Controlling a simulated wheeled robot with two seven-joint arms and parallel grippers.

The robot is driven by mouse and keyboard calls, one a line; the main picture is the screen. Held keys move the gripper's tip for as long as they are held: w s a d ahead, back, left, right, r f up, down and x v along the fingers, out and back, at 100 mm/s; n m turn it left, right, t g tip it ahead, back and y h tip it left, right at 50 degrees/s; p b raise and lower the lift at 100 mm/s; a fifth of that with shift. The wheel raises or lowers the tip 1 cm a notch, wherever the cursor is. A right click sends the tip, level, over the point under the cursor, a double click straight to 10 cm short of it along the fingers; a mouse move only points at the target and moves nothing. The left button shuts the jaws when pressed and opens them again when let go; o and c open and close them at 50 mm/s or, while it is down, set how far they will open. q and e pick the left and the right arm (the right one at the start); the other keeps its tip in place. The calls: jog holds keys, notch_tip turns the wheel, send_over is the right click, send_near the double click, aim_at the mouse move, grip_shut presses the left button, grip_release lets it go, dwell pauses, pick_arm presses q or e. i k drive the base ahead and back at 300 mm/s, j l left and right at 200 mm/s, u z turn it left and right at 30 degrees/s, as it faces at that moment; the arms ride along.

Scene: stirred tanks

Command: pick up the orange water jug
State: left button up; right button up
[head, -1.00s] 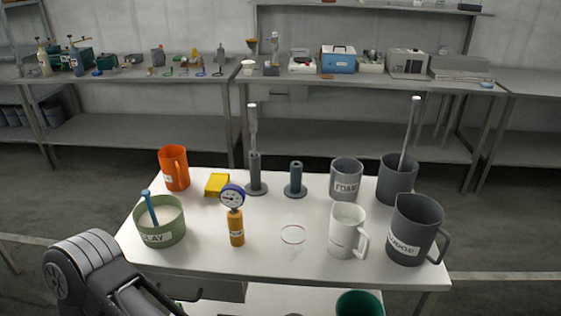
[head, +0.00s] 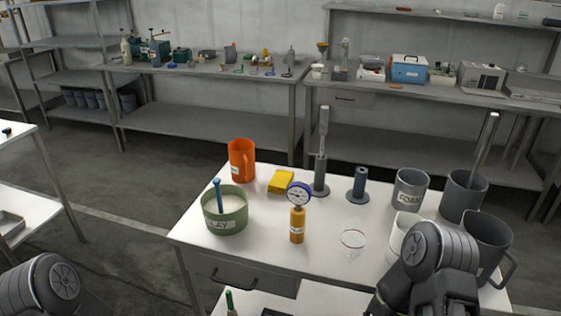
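The orange water jug (head: 239,162) stands upright at the far left corner of the white table (head: 262,250) in the head view. Its handle is on its right side, and a small white label shows on its front. A dark grey part of my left arm shows at the bottom left, well short of the jug; its gripper is out of frame. My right arm comes in at the bottom right, in front of the white jug (head: 397,238) and the large grey jug. I cannot make out the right gripper's fingers.
A green clay tub (head: 225,216) stands in front of the orange jug, and a yellow block (head: 281,181) lies to its right. A gauge on an orange cylinder (head: 297,224), stands (head: 358,187) and grey jugs (head: 410,190) fill the rest. Free floor lies left of the table.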

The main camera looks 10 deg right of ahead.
aim_at(244, 164)
jog(key=j+z, duration=0.2)
jog(key=z, duration=0.3)
jog(key=k+j+z, duration=0.1)
jog(key=z, duration=0.35)
jog(key=k+j+z, duration=0.1)
jog(key=z, duration=0.4)
jog(key=k+j, duration=0.05)
